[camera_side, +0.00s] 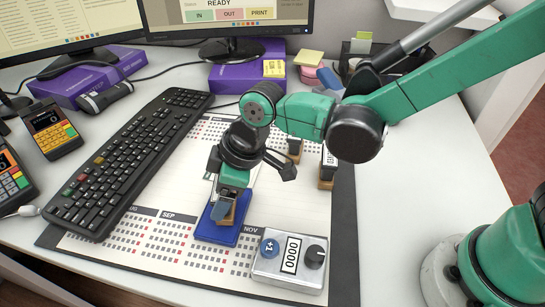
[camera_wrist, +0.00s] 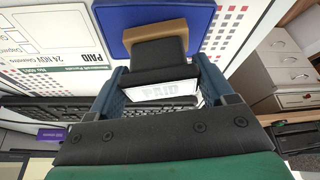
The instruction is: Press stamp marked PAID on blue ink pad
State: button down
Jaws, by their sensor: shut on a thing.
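The blue ink pad (camera_side: 213,233) lies on the calendar desk mat. My gripper (camera_side: 225,205) is directly above it, pointing down and shut on a stamp. In the wrist view, the dark stamp handle with its PAID label (camera_wrist: 168,91) sits between my fingers (camera_wrist: 165,95). The stamp's wooden base (camera_wrist: 155,31) overlaps the blue pad (camera_wrist: 112,22). The base is at or just above the pad's surface; I cannot tell whether it touches. Its underside is hidden.
Two other stamps stand to the right, one (camera_side: 327,168) near the mat's edge and one (camera_side: 295,148) behind. A grey box with a 0000 display (camera_side: 289,258) sits close to the pad's right. A keyboard (camera_side: 125,160) lies left. A printed paper (camera_wrist: 55,45) shows in the wrist view.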

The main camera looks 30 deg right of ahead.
dwell(0.3)
jog(key=shift+r, duration=2.95)
